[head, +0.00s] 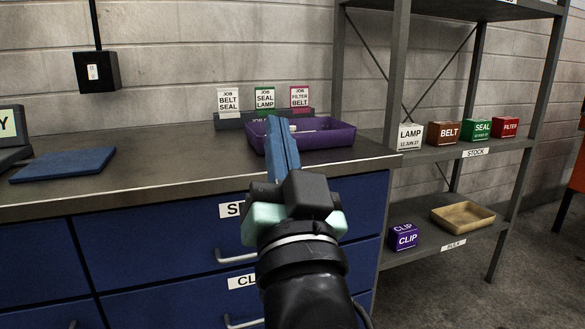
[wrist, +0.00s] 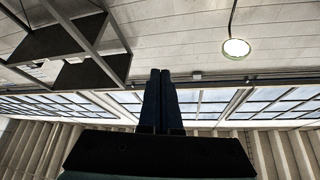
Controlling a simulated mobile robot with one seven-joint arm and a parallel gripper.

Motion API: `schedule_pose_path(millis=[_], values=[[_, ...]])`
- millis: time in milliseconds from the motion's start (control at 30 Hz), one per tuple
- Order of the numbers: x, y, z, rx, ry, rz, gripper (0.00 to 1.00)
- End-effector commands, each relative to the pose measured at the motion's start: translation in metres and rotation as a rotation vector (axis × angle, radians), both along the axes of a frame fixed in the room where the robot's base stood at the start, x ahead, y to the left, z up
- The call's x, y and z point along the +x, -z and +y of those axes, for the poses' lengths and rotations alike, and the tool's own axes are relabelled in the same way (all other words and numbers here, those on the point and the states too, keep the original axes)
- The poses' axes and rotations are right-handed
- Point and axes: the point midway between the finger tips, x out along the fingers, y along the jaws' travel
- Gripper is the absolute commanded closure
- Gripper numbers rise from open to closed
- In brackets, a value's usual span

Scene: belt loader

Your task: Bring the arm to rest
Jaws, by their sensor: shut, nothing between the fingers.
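My gripper (head: 281,124) is in the middle of the head view, at the end of my black arm that rises from the bottom edge. Its two blue fingers point upward and lie together, with nothing between them. In the head view the fingers overlap the left part of a purple tray (head: 335,140) on the bench; I cannot tell how far apart they are in depth. In the wrist view the shut fingers (wrist: 161,75) stand upright against the ceiling and windows, with no object near them.
The grey worktop (head: 190,158) has blue drawers (head: 150,245) below. A blue mat (head: 65,164) lies at left. Job cards (head: 265,98) stand behind the tray. At right, a shelf rack (head: 400,80) holds several labelled boxes, a purple CLIP box (head: 403,238) and a tan tray (head: 463,217).

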Motion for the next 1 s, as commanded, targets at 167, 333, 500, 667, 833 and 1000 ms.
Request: schedule_pose_path(millis=[167,333,500,667,833,1000], values=[[-0.094,-0.114,-0.008,-0.19,0.264,-0.276,1.0],[-0.124,-0.185,-0.015,-0.237,0.367,-0.346,1.0],[-0.124,-0.237,-0.015,-0.235,0.364,-0.345,1.0],[-0.123,-0.286,-0.015,-0.234,0.362,-0.344,1.0],[-0.123,-0.337,-0.014,-0.233,0.362,-0.343,1.0],[-0.123,-0.389,-0.014,-0.233,0.36,-0.343,1.0]])
